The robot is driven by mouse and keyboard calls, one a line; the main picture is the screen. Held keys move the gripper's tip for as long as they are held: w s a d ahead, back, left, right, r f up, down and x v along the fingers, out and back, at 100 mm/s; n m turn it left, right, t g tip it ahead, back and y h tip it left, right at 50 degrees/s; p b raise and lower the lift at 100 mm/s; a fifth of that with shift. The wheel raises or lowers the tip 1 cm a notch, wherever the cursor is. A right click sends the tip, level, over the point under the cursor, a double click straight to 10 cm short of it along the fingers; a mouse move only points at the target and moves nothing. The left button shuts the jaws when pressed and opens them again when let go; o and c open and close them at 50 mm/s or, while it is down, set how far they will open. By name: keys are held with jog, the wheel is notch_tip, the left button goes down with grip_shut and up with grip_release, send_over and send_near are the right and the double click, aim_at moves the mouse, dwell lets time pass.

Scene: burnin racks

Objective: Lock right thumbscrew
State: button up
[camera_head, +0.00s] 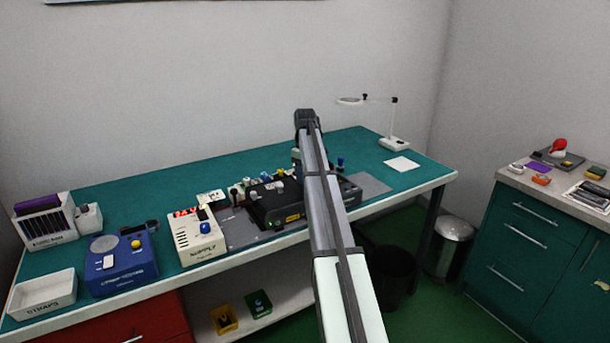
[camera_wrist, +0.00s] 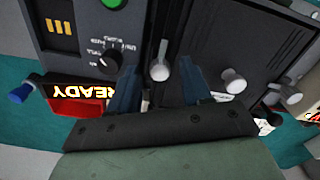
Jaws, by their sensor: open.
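In the wrist view my gripper (camera_wrist: 158,68) is open, with its two dark fingers spread over the face of a dark unit (camera_wrist: 210,35). A pale round knob on a short stem (camera_wrist: 160,73) shows between the fingertips; I cannot tell how deep it sits between them, and no grip on it shows. A second pale knob (camera_wrist: 234,81) and a third (camera_wrist: 290,94) are to the right of the fingers. I cannot tell which is the right thumbscrew or whether any is locked. In the head view the black unit (camera_head: 262,203) is on the bench; my arm hides the gripper and part of the unit.
A lit READY sign (camera_wrist: 85,92) and a blue knob (camera_wrist: 20,93) lie left of the fingers. A green button (camera_wrist: 110,4) is above. On the bench (camera_head: 150,186) are a cream supply box (camera_head: 193,241), a blue box (camera_head: 120,268) and a lamp (camera_head: 394,142).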

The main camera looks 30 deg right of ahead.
jog(key=shift+f, duration=0.1)
grip_shut()
dwell(0.5)
